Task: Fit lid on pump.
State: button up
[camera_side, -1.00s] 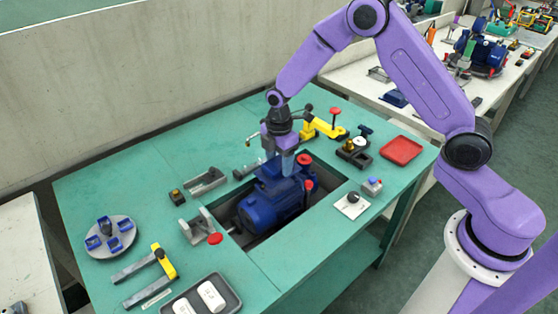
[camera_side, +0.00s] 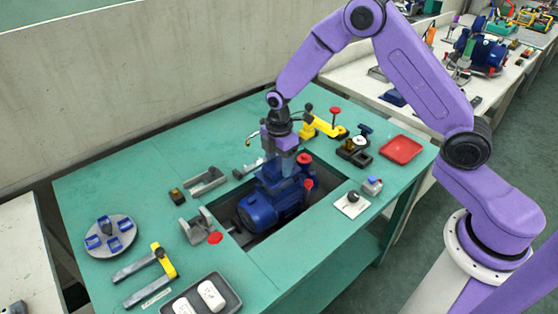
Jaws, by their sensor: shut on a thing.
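The blue pump (camera_side: 262,212) sits in the rectangular recess of the green table. My gripper (camera_side: 285,170) points down over the pump's far upper end. It is shut on a small blue part, seemingly the lid, which is mostly hidden by the fingers. The lid blends with the blue pump body, so I cannot tell whether it is seated or just above the pump.
Red-knobbed clamps stand near the pump, one yellow (camera_side: 322,126) behind it and a grey one (camera_side: 200,226) at left. A round grey tray (camera_side: 122,223) with blue pieces, a dark tray (camera_side: 228,289) with white pieces and a red tray (camera_side: 402,149) lie around.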

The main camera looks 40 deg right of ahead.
jog(key=shift+f, duration=1.5)
dwell(0.7)
jog(key=o, duration=1.1)
jog(key=shift+o, duration=0.2)
jog(key=shift+r, duration=3.05)
notch_tip(320, 180, up, 17)
jog(key=shift+r, duration=0.2)
jog(key=shift+s, duration=0.1)
